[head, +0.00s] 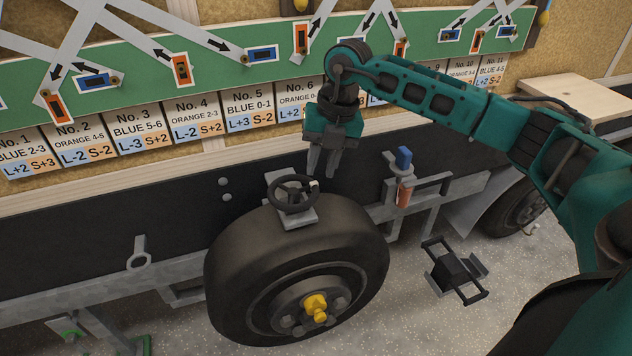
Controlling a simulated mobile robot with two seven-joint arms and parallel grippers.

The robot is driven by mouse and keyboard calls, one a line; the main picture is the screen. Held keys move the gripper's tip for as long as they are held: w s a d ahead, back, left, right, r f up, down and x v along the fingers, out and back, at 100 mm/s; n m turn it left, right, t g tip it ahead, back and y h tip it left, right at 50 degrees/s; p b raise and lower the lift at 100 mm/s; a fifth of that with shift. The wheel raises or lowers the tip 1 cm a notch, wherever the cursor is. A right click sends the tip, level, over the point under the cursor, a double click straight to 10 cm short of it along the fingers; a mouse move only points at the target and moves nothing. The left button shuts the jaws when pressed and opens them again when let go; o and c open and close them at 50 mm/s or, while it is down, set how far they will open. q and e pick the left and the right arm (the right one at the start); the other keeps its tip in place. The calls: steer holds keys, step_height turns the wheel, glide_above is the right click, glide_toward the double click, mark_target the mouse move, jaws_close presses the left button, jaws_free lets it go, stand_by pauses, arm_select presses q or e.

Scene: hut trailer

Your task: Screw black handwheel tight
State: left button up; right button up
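The black handwheel (291,194) is a small spoked wheel with a pale knob on its rim. It sits on a grey bracket (299,217) above the large black tyre (290,250). My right gripper (322,168) points down, just above and to the right of the handwheel in the picture. Its two fingers look slightly apart, with nothing seen between them. It appears clear of the wheel, though the exact distance is hard to judge. My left gripper is not in view.
A blue-topped, orange-bodied part (404,175) stands on a grey frame right of the tyre. A black-barred frame (455,271) sits low at right. Behind are a dark trailer beam (100,235), numbered cards (188,118) and a green board (130,75). Speckled floor shows below.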

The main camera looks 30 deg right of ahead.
mark_target(315, 188)
steer(key=f, duration=0.4)
steer(key=shift+w+a+f, duration=0.25)
steer(key=shift+a+f, duration=0.15)
jaws_close()
